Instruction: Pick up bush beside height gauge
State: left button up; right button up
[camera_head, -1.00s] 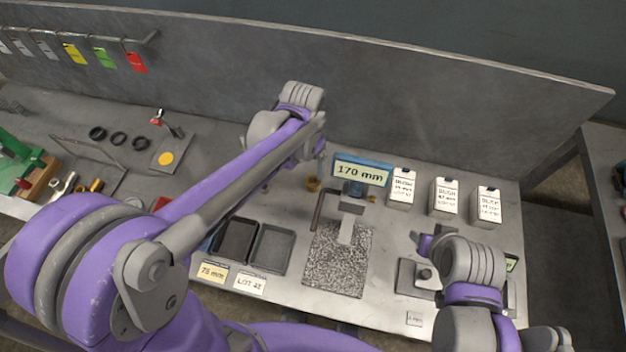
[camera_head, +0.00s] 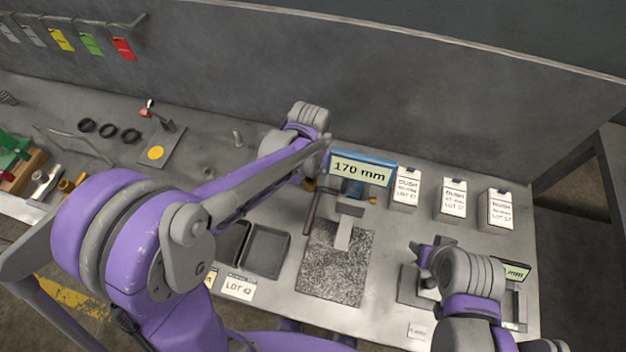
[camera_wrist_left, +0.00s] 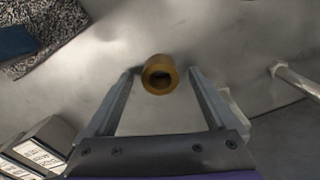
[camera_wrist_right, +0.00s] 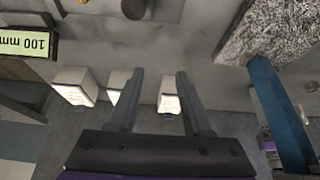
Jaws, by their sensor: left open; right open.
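The height gauge (camera_head: 361,172) has a blue display reading 170 mm and stands at the back of a speckled granite plate (camera_head: 333,275). A brass bush (camera_head: 309,185) stands to its left in the head view, partly covered by my left arm. The left wrist view shows a brass bush (camera_wrist_left: 159,75) standing on the bench, its hole facing the camera. My left gripper (camera_wrist_left: 161,72) is open, with the bush between or just beyond its fingertips; contact does not show. My right gripper (camera_wrist_right: 160,73) is open and empty over the right side of the bench.
White labelled boxes (camera_head: 452,200) stand at the back right. A dark tray (camera_head: 266,250) lies left of the granite plate, behind a LOT 42 card (camera_head: 238,288). A fixture with a grey base (camera_head: 412,290) sits below my right gripper. A back panel (camera_head: 330,90) closes the bench.

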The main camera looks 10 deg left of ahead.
pick_arm(q)
jog(key=shift+f, duration=0.55)
jog(key=shift+r, duration=0.15)
jog(key=shift+s, duration=0.1)
jog(key=shift+c, duration=0.9)
grip_shut()
